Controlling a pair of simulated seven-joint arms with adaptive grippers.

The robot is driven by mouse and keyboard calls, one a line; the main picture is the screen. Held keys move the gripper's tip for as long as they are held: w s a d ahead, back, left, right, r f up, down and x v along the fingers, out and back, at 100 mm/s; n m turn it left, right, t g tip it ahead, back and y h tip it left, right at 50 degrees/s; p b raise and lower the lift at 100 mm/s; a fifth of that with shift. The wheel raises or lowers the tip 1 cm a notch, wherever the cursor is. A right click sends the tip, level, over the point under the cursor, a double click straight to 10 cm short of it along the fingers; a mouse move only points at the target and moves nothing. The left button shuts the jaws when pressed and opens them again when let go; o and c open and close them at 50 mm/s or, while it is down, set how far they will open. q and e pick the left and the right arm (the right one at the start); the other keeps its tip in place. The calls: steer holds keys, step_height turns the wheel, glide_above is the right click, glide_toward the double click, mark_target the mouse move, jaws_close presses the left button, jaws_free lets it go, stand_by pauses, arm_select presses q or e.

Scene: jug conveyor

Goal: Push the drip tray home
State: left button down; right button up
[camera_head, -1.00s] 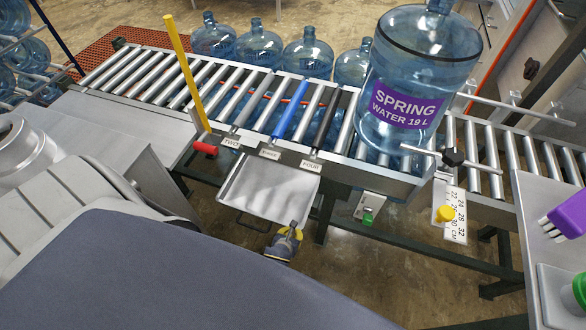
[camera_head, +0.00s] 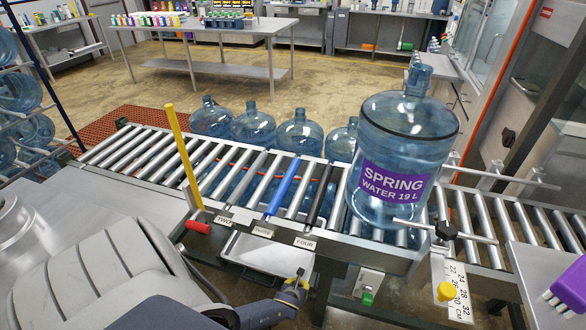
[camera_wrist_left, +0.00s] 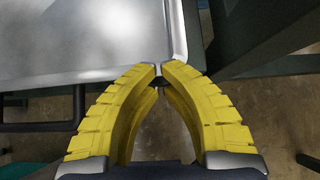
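The drip tray (camera_head: 262,254), a shallow pale metal tray, projects below the front rail of the roller conveyor in the head view. My left forearm hides part of its front. In the left wrist view the tray (camera_wrist_left: 75,45) fills the upper left, its corner just beyond the fingertips. A dark handle bar (camera_wrist_left: 38,127) shows in front of it. My left gripper (camera_head: 300,277) is near the tray's front right corner. Its yellow fingers (camera_wrist_left: 160,72) have their tips together with nothing clearly held. Whether they touch the tray is unclear. My right gripper is out of view.
The roller conveyor (camera_head: 110,152) carries a large water jug (camera_head: 400,150) right of the tray. A yellow post (camera_head: 183,155) and red handle (camera_head: 198,227) stand left of it. A green-button box (camera_head: 368,285) and dark legs stand to the right.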

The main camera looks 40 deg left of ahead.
arm_select(q)
steer(key=shift+s+d+f+v, duration=0.45)
steer(key=shift+s+f+v, duration=0.5)
steer(key=shift+v, duration=5.5)
steer(key=s+f+n+g+h, duration=0.3)
steer(key=s+f+n, duration=1)
steer(key=f+n, duration=0.35)
steer(key=s+d+f+n+g, duration=0.1)
steer(key=s+d+f+n, duration=0.1)
steer(key=s, duration=0.4)
steer(key=s+d+f+n+g, duration=0.1)
steer(key=s+d+f+n, duration=0.2)
steer(key=s+n, duration=0.2)
steer(key=s+d+f+n+g, duration=0.1)
steer(key=s+d+f+n, duration=0.2)
steer(key=s, duration=0.5)
steer(key=shift+s+f+n+g+h, duration=0.3)
steer(key=shift+f+n+g+h, duration=0.05)
steer(key=shift+n+g+h, duration=0.1)
